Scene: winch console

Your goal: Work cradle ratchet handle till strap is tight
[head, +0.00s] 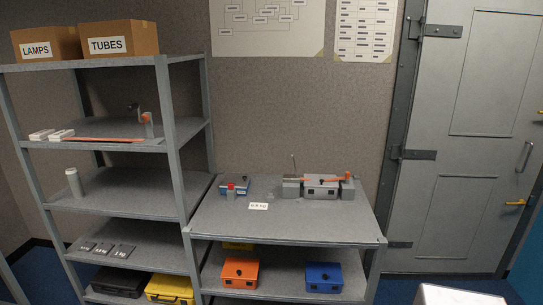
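On the bench top (285,226) a cradle holds a grey case (320,192) between a block on its left (291,188) and a block on its right (347,188). An orange strap (325,179) runs over the top of the case; its tension is too small to judge. A thin handle (293,166) stands nearly upright above the left block and looks like the ratchet handle. My gripper is not in view.
A blue case (235,184) with a small red-topped item (231,190) and a white label card (258,206) sit left of the cradle. The bench's front is clear. Shelving (170,130) stands left; a closed grey door (470,140) is right.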

